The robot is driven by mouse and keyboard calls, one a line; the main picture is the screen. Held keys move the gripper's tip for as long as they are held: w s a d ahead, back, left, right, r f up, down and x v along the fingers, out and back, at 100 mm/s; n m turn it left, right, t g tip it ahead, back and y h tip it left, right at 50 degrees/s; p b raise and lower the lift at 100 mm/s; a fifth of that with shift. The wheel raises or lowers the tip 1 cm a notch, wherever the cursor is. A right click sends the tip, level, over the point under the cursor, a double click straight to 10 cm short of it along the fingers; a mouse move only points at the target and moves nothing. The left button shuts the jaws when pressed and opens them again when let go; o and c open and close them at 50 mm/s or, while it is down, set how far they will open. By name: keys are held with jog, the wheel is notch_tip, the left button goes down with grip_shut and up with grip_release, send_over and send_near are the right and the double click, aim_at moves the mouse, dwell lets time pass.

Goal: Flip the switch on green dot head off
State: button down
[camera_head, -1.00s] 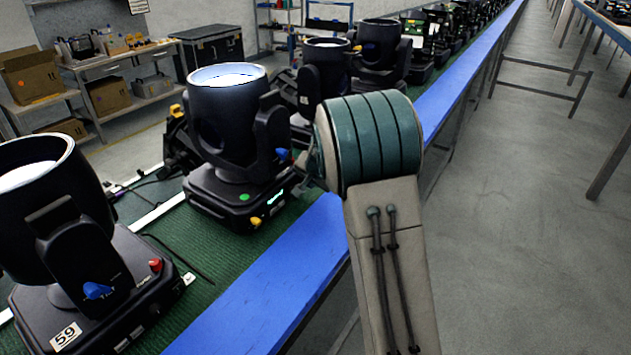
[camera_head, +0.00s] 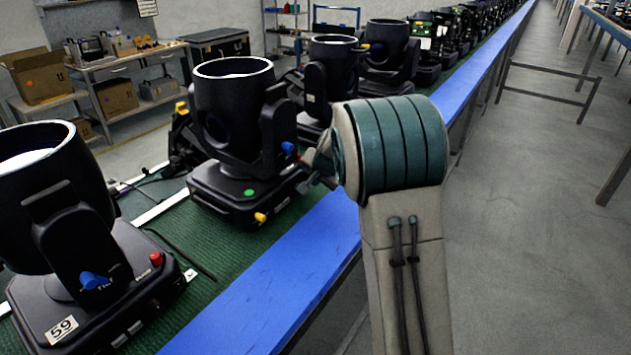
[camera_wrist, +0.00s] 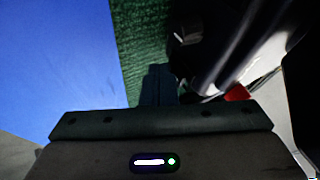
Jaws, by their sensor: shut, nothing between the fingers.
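The green dot head (camera_head: 235,108) is a black moving-head light standing upright on the green belt, with a green dot (camera_head: 249,192) on its base. Its lens looks pale and the base's display panel is dark. It has a blue knob and a yellow knob (camera_head: 260,217). My gripper (camera_wrist: 160,84) is shut and empty in the wrist view, over the green belt beside a black base. A red part (camera_wrist: 237,93), probably the switch, shows to the right of the fingers, apart from them. In the head view my arm largely hides the gripper, at the base's right side.
Another head labelled 59 (camera_head: 62,328) stands at the front left. More heads line the belt behind. A blue rail (camera_head: 290,285) runs along the belt's near edge. The grey floor on the right is open, with a metal frame farther back.

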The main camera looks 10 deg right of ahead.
jog(key=shift+w+r+p, duration=0.1)
jog(key=shift+r+p, duration=0.35)
jog(key=shift+r, duration=0.35)
jog(key=shift+s+d+f+b, duration=0.25)
jog(key=shift+s+b, duration=0.1)
jog(key=shift+b, duration=0.4)
jog(key=shift+s+d+f+b, duration=0.2)
jog(key=shift+s+d+b, duration=0.3)
jog(key=shift+d+b, duration=0.05)
jog(key=shift+s+d+f+b, duration=0.2)
jog(key=shift+s+d+b, duration=0.3)
jog(key=shift+b, duration=0.05)
jog(key=shift+s+d+r, duration=0.95)
jog(key=shift+s+r, duration=0.15)
jog(key=shift+s, duration=0.05)
jog(key=s+v, duration=0.1)
jog(key=v, duration=0.6)
jog(key=shift+f, duration=0.4)
